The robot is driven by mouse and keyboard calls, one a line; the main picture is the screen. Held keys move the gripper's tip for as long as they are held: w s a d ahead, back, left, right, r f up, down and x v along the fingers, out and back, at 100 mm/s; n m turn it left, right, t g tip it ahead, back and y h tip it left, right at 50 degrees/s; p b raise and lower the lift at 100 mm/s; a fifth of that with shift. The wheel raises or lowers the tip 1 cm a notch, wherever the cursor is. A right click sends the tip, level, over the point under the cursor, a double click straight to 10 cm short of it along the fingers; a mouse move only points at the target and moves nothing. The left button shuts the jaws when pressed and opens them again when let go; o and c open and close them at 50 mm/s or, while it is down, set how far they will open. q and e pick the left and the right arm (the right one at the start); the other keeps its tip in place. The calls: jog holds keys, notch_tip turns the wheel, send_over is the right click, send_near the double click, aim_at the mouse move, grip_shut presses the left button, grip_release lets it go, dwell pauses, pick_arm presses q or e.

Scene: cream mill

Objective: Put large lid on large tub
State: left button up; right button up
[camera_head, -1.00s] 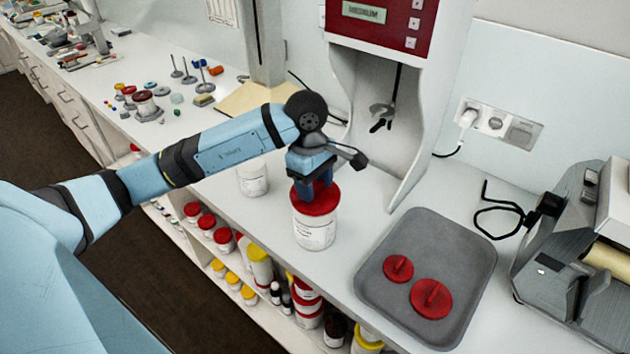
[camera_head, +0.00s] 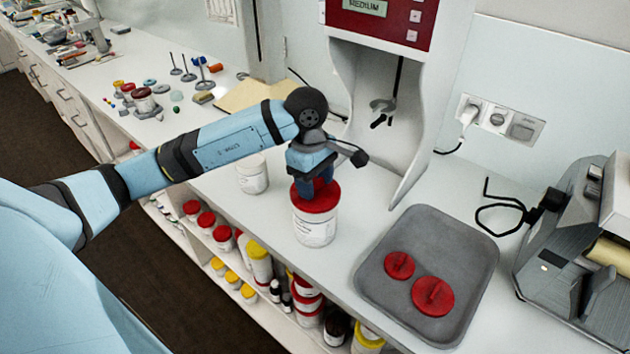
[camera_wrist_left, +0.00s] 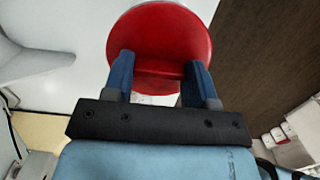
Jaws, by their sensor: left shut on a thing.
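The large red lid (camera_head: 316,201) sits at the top of the large white tub (camera_head: 314,231), which stands upright on the counter. The lid looks level and lined up with the tub's rim; I cannot tell whether it is fully seated. My left gripper (camera_head: 318,187) is above the lid, shut on its raised grip. In the left wrist view, the blue fingers (camera_wrist_left: 158,80) are on either side of the grip, and the red lid (camera_wrist_left: 160,35) hides most of the tub. My right gripper is not in view.
A grey tray (camera_head: 470,240) at right holds two red lids, a smaller one (camera_head: 399,265) and a bigger one (camera_head: 432,296). A white open tub (camera_head: 252,175) stands behind to the left. The mixing machine (camera_head: 385,50) is behind. A shelf of jars is below the counter's front edge.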

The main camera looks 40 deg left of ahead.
pick_arm(q)
jog(key=shift+f+b, duration=0.55)
jog(key=shift+b, duration=1.1)
dwell(1.9)
dwell(0.4)
jog(key=o, duration=1.3)
jog(key=shift+r+p, duration=1)
jog(key=shift+r, duration=1.3)
grip_shut()
